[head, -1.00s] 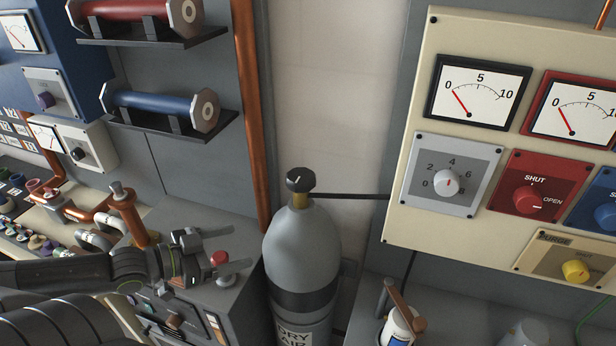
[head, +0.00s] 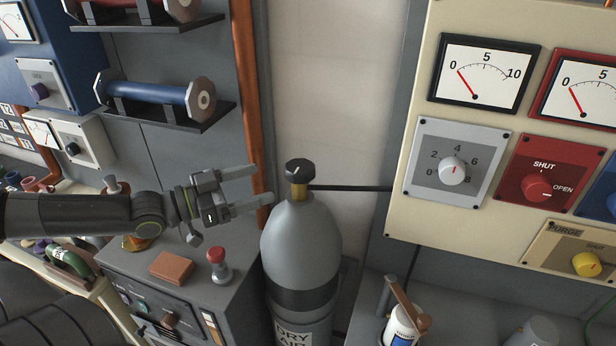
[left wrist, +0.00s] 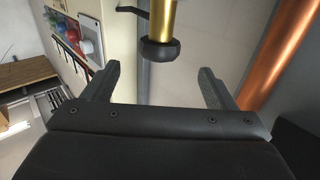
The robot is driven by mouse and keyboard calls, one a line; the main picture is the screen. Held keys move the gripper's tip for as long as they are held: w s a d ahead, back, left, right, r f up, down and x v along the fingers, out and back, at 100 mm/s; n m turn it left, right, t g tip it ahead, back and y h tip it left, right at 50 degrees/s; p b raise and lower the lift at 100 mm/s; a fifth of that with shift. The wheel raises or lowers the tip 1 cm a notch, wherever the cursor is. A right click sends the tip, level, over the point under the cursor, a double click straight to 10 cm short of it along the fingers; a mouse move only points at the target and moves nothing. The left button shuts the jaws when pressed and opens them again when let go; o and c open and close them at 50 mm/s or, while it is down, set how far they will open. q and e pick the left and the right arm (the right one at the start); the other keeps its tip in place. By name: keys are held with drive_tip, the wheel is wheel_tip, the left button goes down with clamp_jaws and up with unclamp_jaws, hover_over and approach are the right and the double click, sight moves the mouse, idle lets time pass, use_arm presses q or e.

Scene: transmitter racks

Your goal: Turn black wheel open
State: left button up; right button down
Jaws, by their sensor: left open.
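The black wheel (head: 299,170) sits on a brass valve stem on top of a grey gas cylinder (head: 301,245) labelled DRY AIR. A light mark shows on the wheel's top. My left gripper (head: 264,184) is open and empty, just left of the wheel, with its fingers pointing toward it. In the left wrist view the wheel (left wrist: 160,50) appears between the lines of the two fingers (left wrist: 158,72), a little beyond the fingertips. No contact shows. My right gripper is out of view.
A copper pipe (head: 248,110) runs upright behind my left gripper. A thin dark pipe (head: 350,188) runs right from the valve. A cream panel (head: 408,215) with gauges and knobs stands right. A red-topped button (head: 217,256) and brown block (head: 171,268) are below my arm.

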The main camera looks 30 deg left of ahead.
sight(308, 169)
use_arm(q)
drive_tip(key=b+x, duration=0.8)
drive_tip(key=x, duration=0.1)
drive_tip(key=shift+f, duration=0.1)
drive_tip(key=shift+w+d+r, duration=0.2)
drive_tip(key=shift+w+d, duration=0.15)
drive_tip(key=shift+w, duration=0.15)
drive_tip(key=shift+x, duration=1)
